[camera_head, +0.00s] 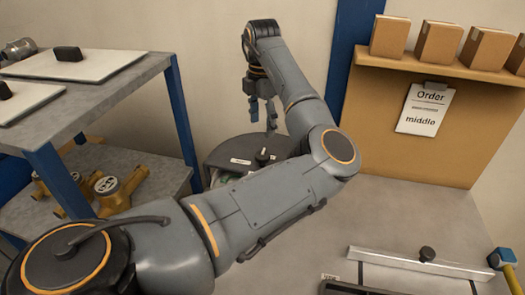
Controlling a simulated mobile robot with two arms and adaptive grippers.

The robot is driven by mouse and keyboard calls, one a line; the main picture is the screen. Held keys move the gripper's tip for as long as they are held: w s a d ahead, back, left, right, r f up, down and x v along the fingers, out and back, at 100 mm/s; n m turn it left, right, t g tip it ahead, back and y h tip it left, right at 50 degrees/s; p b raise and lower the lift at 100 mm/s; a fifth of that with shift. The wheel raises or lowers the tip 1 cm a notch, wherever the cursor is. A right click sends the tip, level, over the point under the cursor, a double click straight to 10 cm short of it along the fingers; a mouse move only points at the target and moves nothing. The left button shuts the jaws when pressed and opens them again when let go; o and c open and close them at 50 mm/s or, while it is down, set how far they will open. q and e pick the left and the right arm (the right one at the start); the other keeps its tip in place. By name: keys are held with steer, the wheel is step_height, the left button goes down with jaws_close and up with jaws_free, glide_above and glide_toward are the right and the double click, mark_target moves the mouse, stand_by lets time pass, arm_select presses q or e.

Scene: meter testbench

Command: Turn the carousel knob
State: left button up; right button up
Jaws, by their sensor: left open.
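The carousel (222,154) is a dark grey round unit on the bench at the middle, partly hidden behind my left arm. Its small black knob (262,155) stands on top, with a white mark and pale labels beside it. My left gripper (262,124) points down, open and empty. In the picture its fingertips are just above the knob, with a visible gap between them and it. My right gripper is out of view.
A grey shelf rack (95,105) with blue posts stands at left, holding white panels and brass meters (118,188). A brown board (400,155) at right carries boxes and an "Order middle" sheet (422,110). A framed fixture (420,265) lies at front right.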

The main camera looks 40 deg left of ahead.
mark_target(262, 154)
arm_select(q)
step_height(262, 154, down, 10)
steer(key=shift+f+p, duration=0.1)
steer(key=shift+p, duration=0.7)
steer(key=c, duration=1.1)
steer(key=shift+c, duration=0.2)
